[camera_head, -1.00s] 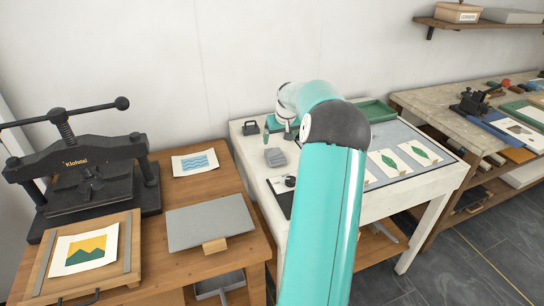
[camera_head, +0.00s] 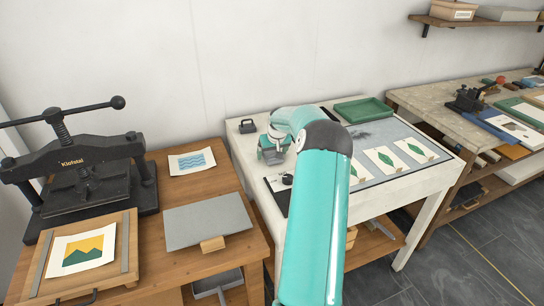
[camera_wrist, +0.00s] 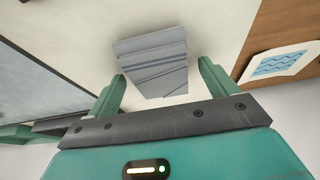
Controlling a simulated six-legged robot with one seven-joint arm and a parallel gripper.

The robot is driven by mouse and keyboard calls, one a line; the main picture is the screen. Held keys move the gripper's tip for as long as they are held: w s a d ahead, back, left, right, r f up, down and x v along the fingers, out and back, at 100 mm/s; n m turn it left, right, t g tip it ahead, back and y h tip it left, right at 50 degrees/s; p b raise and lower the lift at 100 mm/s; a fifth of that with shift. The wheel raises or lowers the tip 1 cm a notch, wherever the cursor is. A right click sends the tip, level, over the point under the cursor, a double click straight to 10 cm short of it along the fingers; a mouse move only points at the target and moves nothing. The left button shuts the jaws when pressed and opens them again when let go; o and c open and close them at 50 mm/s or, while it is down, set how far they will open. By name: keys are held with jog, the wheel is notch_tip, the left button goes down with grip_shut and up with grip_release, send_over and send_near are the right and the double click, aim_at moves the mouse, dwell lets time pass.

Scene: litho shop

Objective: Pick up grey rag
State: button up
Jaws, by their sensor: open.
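The grey rag (camera_wrist: 152,62) lies folded on the white table (camera_wrist: 215,22). In the wrist view it shows ahead of my gripper (camera_wrist: 160,80), with its near end between the two green fingers. The fingers are open, with a gap to the rag on each side. In the head view my gripper (camera_head: 271,152) is over the left part of the white table, and the rag beneath it is mostly hidden. I cannot tell how high the fingers are above the table.
A small black object (camera_head: 247,126) stands behind my gripper. A green tray (camera_head: 363,111) and leaf prints (camera_head: 385,160) are to the right. A wave print (camera_head: 192,162) lies on the wooden table at left. A black press (camera_head: 75,170) stands further left.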

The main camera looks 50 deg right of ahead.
jog(key=shift+c, duration=0.4)
jog(key=c, duration=1)
jog(key=shift+o, duration=0.2)
jog(key=shift+r, duration=0.15)
jog(key=shift+r, duration=0.65)
jog(key=s+a+r, duration=0.9)
jog(key=a+r, duration=0.1)
jog(key=r, duration=0.1)
jog(key=shift+s+r, duration=0.2)
jog(key=shift+s, duration=0.2)
jog(key=shift+o, duration=1.4)
jog(key=shift+a, duration=0.1)
jog(key=shift+c, duration=1.1)
